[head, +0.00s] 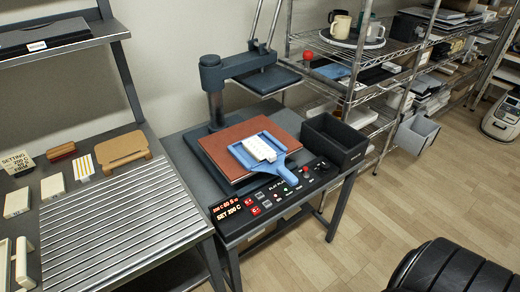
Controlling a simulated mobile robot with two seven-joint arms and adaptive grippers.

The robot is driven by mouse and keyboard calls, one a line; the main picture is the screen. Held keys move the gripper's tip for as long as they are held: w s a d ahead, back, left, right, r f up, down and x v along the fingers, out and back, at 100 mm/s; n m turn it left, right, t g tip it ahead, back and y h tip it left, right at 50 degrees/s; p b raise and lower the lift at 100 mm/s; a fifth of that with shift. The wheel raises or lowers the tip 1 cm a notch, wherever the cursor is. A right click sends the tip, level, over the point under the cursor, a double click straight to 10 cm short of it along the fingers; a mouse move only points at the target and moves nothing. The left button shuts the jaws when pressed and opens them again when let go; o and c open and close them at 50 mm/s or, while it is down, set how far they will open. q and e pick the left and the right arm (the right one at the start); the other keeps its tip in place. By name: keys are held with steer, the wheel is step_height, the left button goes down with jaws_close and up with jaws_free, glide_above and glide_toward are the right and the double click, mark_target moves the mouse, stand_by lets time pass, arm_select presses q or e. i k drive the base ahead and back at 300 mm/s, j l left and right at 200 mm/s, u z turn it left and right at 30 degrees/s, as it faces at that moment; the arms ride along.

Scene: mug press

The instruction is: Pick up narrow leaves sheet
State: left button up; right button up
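I cannot pick out a leaf pattern on anything in the head view. A small white sheet with yellow-orange stripes (83,167) lies on the left bench. Two plain cream pieces, a nearer one (17,202) and a farther one (52,186), lie left of it; any print on them is too small to tell. A flat press with a swung-aside upper plate (267,80) stands in the middle. On its brown pad (214,150) lies a blue tray with a handle (270,132), holding a white block (260,148). Neither gripper is in view.
A ribbed metal surface (120,222) fills the left bench's front. A tan board (122,150) and a setting sign (17,163) stand behind. An empty black bin (333,143) sits right of the press. Wire shelves hold mugs (341,25). A black ribbed shape (455,268) is at lower right.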

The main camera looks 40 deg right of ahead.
mark_target(260, 148)
steer(key=k+l+z, duration=0.1)
steer(key=l, duration=0.5)
steer(key=k+l+z, duration=0.1)
steer(key=l, duration=0.55)
steer(key=k+l, duration=0.1)
steer(key=l, duration=0.55)
steer(key=z, duration=0.05)
